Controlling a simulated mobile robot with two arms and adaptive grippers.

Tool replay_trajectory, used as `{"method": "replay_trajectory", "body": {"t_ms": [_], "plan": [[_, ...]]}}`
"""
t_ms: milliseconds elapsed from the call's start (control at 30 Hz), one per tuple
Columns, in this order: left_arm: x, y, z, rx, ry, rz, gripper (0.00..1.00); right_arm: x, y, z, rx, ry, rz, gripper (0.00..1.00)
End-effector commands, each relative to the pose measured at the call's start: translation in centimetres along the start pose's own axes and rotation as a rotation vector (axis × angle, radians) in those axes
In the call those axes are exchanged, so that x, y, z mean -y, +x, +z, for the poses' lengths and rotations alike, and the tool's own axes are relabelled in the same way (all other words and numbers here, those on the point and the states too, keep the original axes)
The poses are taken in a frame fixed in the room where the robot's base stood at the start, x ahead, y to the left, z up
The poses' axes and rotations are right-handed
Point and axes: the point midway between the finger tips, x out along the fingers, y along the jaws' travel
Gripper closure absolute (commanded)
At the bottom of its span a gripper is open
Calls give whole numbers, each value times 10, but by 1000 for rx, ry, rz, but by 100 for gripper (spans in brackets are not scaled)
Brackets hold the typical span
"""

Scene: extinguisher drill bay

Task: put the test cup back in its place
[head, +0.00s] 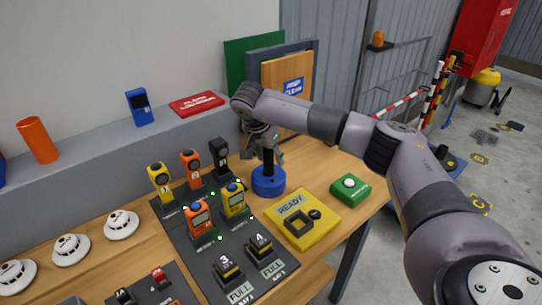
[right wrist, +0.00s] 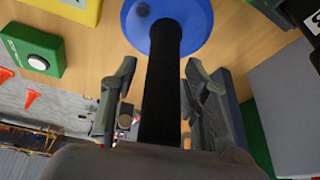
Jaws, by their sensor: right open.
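A round blue base with an upright black post, likely the test cup (head: 268,183), stands on the wooden table; which object bears that name is not certain. It also shows in the right wrist view (right wrist: 160,90). My right gripper (head: 262,142) is above the blue base at the post's upper part. In the right wrist view its fingers (right wrist: 160,72) are open, one on each side of the black post, with gaps visible. A yellow READY plate (head: 316,235) with dark ring-and-block shapes lies just right of the base. My left gripper is not in view.
A green button box (head: 350,189) sits near the table's right edge. Several handheld detectors stand on a dark mat (head: 210,260) to the left. White smoke detectors (head: 71,249) lie farther left. A wooden board (head: 287,82) stands behind my right gripper. A grey ledge (head: 85,165) runs along the wall.

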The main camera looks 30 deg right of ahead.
Motion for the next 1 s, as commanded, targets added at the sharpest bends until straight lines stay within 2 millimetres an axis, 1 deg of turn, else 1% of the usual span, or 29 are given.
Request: {"method": "replay_trajectory", "body": {"t_ms": [167,400,500,600,700,1000], "plan": [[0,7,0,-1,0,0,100,1,-31,0,-1,0,-7,58],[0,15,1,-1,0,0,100,2,-83,1,-1,-1,-7,58],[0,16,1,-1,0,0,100,1,-99,0,-1,0,-5,58],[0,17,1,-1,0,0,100,1,-109,0,-1,1,-3,58],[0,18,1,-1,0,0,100,0,-115,0,0,1,-2,58],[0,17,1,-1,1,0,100,0,-116,0,0,0,-1,58]]}}
